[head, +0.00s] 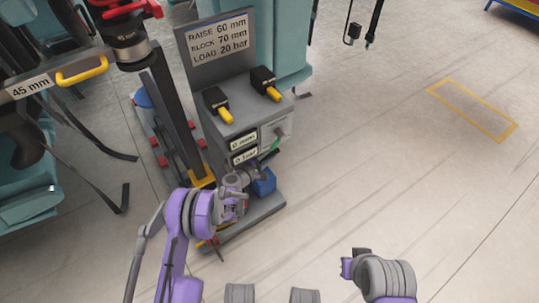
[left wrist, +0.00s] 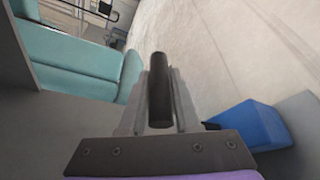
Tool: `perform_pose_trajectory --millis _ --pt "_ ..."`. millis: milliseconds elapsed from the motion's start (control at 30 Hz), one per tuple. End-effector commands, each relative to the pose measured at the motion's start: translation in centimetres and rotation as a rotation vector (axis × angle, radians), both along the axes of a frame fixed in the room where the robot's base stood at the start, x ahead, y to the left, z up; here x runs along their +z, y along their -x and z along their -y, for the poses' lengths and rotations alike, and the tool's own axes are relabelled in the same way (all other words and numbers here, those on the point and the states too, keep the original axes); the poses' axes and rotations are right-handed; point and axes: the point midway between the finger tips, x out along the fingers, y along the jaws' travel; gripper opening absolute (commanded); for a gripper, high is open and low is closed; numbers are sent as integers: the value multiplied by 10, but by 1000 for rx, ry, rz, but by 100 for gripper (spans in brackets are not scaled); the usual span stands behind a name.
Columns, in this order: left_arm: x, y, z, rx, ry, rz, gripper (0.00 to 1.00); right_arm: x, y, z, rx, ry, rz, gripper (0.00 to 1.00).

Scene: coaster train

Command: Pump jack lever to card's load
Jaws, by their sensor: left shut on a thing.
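The card (head: 218,38) stands upright at the back of a grey cart and reads RAISE 60 mm, BLOCK 70 mm, LOAD 20 bar. My left gripper (head: 240,181) is low at the cart's front, beside a blue block-shaped part (head: 263,183). In the left wrist view it is shut on a dark round lever handle (left wrist: 158,90), which stands between the two fingers. The lever's lower end is hidden. The blue part also shows at the right there (left wrist: 250,138). My right gripper (head: 352,264) is at the bottom right, away from the cart; its jaws are not clear.
Two black blocks with yellow handles (head: 222,108) sit on the cart top, above small labelled panels (head: 243,142). A dark column (head: 175,110) stands left of the cart. A beam labelled 45 mm (head: 30,87) is at the left. The floor right is clear, with a yellow outline (head: 472,108).

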Motion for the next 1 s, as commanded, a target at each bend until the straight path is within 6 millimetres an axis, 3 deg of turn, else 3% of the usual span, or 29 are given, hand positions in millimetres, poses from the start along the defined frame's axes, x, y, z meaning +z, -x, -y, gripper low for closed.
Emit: perform_pose_trajectory --millis 633,1000 --pt "-3 3 2 0 -2 1 0 0 0 0 0 0 0 0" --pt "-65 47 34 1 0 0 0 0 0 0 0 0 0 0"
